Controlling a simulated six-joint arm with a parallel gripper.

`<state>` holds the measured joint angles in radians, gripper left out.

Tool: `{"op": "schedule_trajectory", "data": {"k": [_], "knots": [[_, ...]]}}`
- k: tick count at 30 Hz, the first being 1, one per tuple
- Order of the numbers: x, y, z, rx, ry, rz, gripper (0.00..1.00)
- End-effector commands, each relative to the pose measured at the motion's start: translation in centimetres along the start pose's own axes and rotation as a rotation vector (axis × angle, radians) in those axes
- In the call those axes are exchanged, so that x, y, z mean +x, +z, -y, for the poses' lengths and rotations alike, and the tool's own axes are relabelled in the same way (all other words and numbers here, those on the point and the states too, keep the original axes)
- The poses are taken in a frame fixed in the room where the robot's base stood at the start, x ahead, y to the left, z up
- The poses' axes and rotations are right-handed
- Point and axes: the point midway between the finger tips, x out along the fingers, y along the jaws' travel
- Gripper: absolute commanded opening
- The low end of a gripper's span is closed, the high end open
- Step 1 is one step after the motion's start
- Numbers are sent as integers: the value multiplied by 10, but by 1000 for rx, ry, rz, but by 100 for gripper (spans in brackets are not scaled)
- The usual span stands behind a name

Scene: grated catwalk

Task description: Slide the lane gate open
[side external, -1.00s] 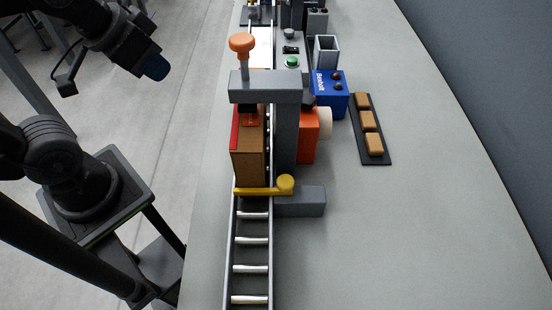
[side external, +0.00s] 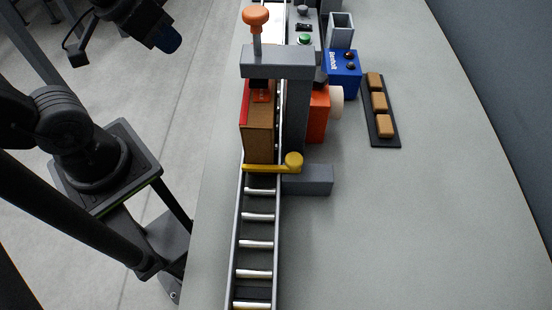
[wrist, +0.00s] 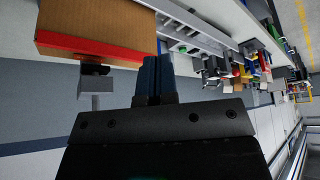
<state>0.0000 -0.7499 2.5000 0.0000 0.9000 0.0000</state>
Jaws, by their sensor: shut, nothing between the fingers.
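The lane gate is a yellow bar (side external: 262,168) with a round yellow knob (side external: 293,161) at its right end. It lies across the roller lane (side external: 257,243), beside a grey block (side external: 308,181). A brown box with a red stripe (side external: 258,139) stands on the lane just behind the bar. My gripper (side external: 168,40) is at the upper left of the side view, left of the lane and well apart from the gate. In the wrist view its blue fingers (wrist: 158,75) are together and empty, with the brown box (wrist: 115,25) to their upper left.
A grey frame (side external: 277,62) with an orange-knobbed plunger (side external: 256,16) stands over the box. Right of it are an orange unit (side external: 317,115), a blue box (side external: 342,77) and a dark tray (side external: 383,142) with brown blocks. The table's near right is clear.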

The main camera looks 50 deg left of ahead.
Motion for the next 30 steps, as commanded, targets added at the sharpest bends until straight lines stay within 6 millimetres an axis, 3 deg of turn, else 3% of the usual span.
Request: {"op": "schedule_trajectory", "data": {"k": [6, 11, 14, 17, 21, 24, 27, 30], "knots": [[0, 0, 0, 0, 0, 0, 0], [-4, -10, -2, -5, -6, -10, 14], [-16, -36, -7, -30, -19, -38, 24], [-31, -78, -20, -84, -36, -84, 34], [-46, -137, -57, -234, -43, -137, 47], [-44, -162, -90, -387, -44, -124, 56], [-33, -168, -126, -556, -63, -72, 58], [-18, -162, -158, -724, -113, -5, 58]]}}
